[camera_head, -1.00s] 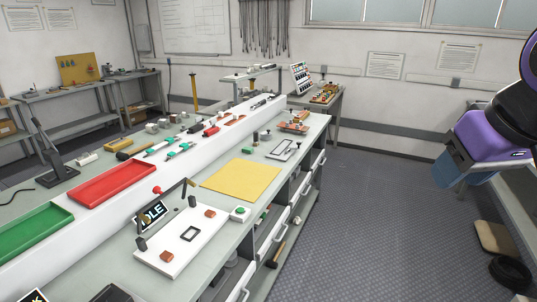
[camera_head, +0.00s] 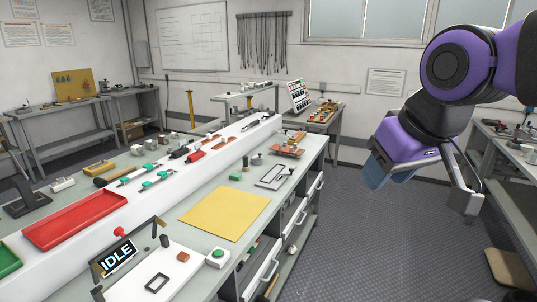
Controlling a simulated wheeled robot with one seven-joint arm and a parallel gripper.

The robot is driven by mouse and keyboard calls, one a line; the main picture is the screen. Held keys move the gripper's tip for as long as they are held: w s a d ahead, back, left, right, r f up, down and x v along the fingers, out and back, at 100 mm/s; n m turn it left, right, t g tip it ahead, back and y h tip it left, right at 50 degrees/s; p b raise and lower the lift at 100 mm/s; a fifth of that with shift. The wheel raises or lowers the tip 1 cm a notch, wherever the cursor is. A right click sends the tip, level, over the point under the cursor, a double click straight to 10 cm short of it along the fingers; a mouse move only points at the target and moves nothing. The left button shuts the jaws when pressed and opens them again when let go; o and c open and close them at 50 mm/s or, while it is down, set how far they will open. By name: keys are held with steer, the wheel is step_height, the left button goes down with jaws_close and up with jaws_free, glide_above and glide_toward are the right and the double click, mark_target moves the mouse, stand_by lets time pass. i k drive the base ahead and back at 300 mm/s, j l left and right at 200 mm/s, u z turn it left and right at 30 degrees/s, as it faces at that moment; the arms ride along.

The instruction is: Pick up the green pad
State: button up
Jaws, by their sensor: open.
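A small green block (camera_head: 235,177), which looks like the green pad, lies on the grey-green workbench (camera_head: 190,205) just behind the yellow mat (camera_head: 224,213). A green round button (camera_head: 217,254) sits on a small white box in front of the mat. My gripper (camera_head: 422,192) hangs below my purple wrist at the right, over the floor. It is open and apart from the bench, well right of the green block. Nothing shows between its jaws.
A white raised ledge with a red tray (camera_head: 75,220) and a green tray (camera_head: 8,260) runs along the bench. A panel reading IDLE (camera_head: 117,257) stands at the front. A grey frame (camera_head: 274,176) lies right of the green block.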

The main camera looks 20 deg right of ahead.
mark_target(234, 176)
steer(key=u, duration=0.25)
steer(key=i+l+u, duration=0.25)
steer(key=u, duration=0.2)
steer(key=i+l+u, duration=0.15)
steer(key=l+u, duration=0.3)
steer(key=i+l, duration=0.15)
steer(key=l, duration=0.3)
steer(key=i+l+u, duration=0.1)
steer(key=l, duration=0.4)
steer(key=i+l+u, duration=0.1)
steer(key=l, duration=0.35)
steer(key=i+l, duration=0.15)
steer(key=l, duration=0.35)
steer(key=i+l+u, duration=0.1)
steer(key=l, duration=0.4)
steer(key=i+l, duration=0.1)
steer(key=l, duration=0.35)
steer(key=u, duration=0.05)
